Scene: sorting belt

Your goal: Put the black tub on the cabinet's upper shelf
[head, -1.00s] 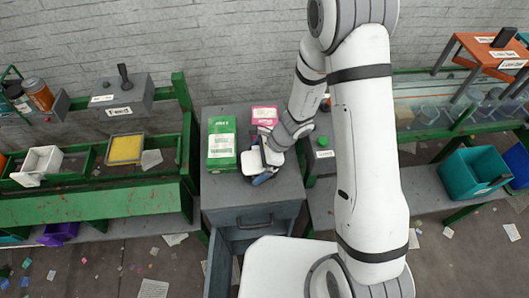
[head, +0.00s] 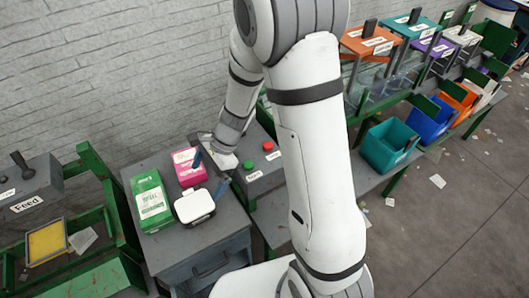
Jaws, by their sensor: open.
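A small tub with dark sides and a white top (head: 194,205), which looks like the black tub, stands upright on the grey cabinet's top (head: 165,243). It is beside a green box (head: 151,202) and in front of a pink box (head: 187,168). My gripper (head: 209,174) is open, just behind and to the right of the tub, with its dark blue fingers apart. One finger is close to the pink box and the other is over the cabinet's right edge. Nothing shows between the fingers. No separate shelf shows inside the cabinet; its front is partly out of view.
A grey control box with red and green buttons (head: 260,165) stands right of the cabinet. A green-framed bench with a yellow tray (head: 47,243) is at the left. Teal (head: 389,146), blue and orange bins line the right. Floor at right is mostly clear, with scattered paper.

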